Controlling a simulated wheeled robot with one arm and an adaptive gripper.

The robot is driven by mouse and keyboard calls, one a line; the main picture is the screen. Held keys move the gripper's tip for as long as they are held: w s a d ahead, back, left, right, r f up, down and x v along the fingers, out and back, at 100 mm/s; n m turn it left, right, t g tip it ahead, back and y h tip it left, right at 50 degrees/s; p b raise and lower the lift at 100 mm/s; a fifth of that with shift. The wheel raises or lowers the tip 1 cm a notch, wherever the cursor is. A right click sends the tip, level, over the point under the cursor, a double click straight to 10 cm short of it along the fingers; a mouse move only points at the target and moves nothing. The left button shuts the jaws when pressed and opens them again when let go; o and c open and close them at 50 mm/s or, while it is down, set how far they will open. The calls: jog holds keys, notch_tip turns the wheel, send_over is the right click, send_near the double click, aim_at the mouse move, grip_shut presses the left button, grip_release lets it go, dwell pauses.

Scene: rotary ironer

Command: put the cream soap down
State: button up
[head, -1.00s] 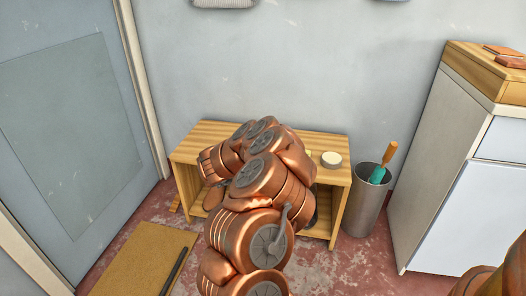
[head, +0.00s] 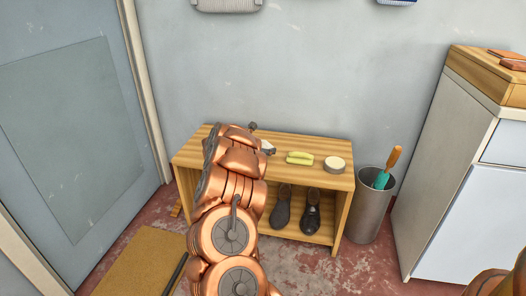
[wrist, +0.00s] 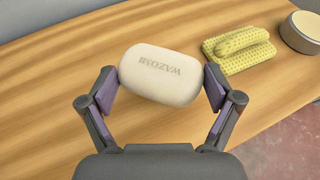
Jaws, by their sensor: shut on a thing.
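The cream soap (wrist: 160,74) is a rounded, pale bar with stamped lettering. In the wrist view it sits between the two fingertips of my gripper (wrist: 160,88), which is shut on it. Wooden bench top shows beneath and around the soap; I cannot tell whether the soap touches it. In the head view my arm hides most of the gripper, and a small pale bit of the soap (head: 268,147) shows at its right, over the wooden bench (head: 195,152).
On the bench, to the right, are a yellow-green knobbly thing (wrist: 240,48) and a round tin with a pale top (head: 334,164). Dark shoes (head: 311,212) stand on the lower shelf. A metal bin (head: 369,212) stands right of the bench. Bench top between soap and yellow thing is clear.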

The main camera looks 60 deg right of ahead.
aim_at(263, 141)
jog(key=w+d, duration=0.1)
jog(key=d, duration=0.2)
jog(key=shift+w, duration=0.4)
jog(key=shift+w+d+f, duration=0.15)
jog(key=shift+w+d, duration=0.1)
jog(key=shift+f+b, duration=0.85)
jog(key=shift+f, duration=0.85)
jog(key=shift+f, duration=0.15)
jog(key=o, duration=0.9)
jog(key=shift+r, duration=0.2)
jog(key=p+v, duration=0.2)
jog(key=v, duration=1)
jog(key=shift+f, duration=0.1)
